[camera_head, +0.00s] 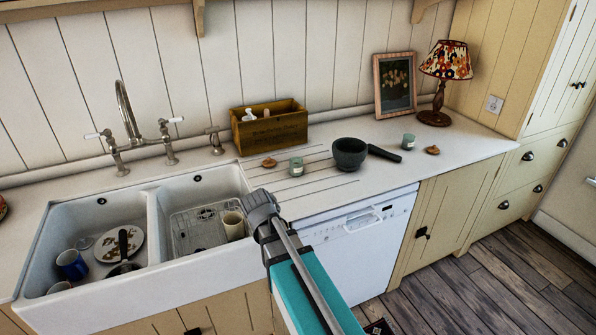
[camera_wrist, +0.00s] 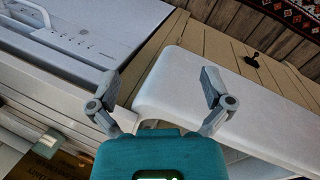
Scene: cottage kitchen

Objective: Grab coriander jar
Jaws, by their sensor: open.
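Two small grey-green jars with pale labels stand on the counter in the head view. One jar (camera_head: 296,166) is left of the dark bowl, the other jar (camera_head: 408,141) is right of it. The labels are too small to read, so I cannot tell which is coriander. My gripper (camera_wrist: 163,88) shows in the wrist view with its fingers spread wide and nothing between them. A small greenish object with a pale label (camera_wrist: 46,144) at the lower left of that view may be one of the jars, well outside the fingers.
A dark bowl (camera_head: 349,155), a wooden crate (camera_head: 270,130), a picture frame (camera_head: 395,86) and a lamp (camera_head: 436,114) stand on the counter. Brown lid-like pieces (camera_head: 268,162) lie near the jars. The double sink (camera_head: 172,230) holds dishes. The counter's right front is mostly clear.

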